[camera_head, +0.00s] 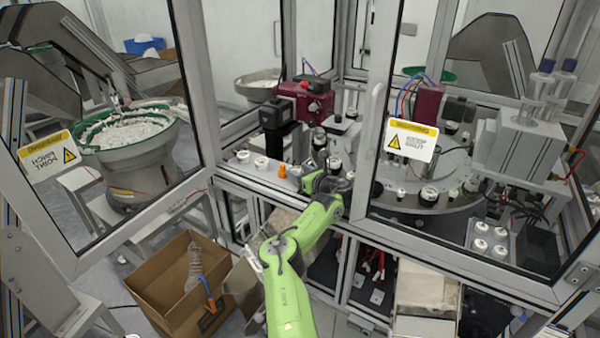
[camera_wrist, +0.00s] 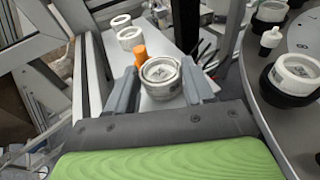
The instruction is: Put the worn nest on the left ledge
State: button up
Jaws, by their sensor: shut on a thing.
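My gripper (camera_wrist: 161,84) is shut on a grey-white round nest (camera_wrist: 162,75) with a metallic rim, seen upright between the two fingers in the wrist view. In the head view my gripper (camera_head: 328,181) is at the cell's opening, at the right end of the left ledge (camera_head: 272,165); the held nest cannot be told clearly there. The ledge also shows in the wrist view (camera_wrist: 164,43), under and beyond the held nest. Whether the nest touches the ledge cannot be told.
An orange piece (camera_wrist: 139,54) stands close to the left finger. Two white round parts (camera_wrist: 130,38) (camera_wrist: 121,21) stand farther along the ledge. The rotary dial (camera_head: 455,203) with black-based nests (camera_wrist: 296,73) is to the right. A frame post (camera_head: 365,150) stands close by.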

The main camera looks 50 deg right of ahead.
jog(key=shift+f, duration=0.5)
jog(key=o, duration=1.1)
jog(key=shift+r, duration=0.15)
notch_tip(320, 180, up, 10)
jog(key=shift+f+b, duration=0.1)
jog(key=shift+b, duration=0.45)
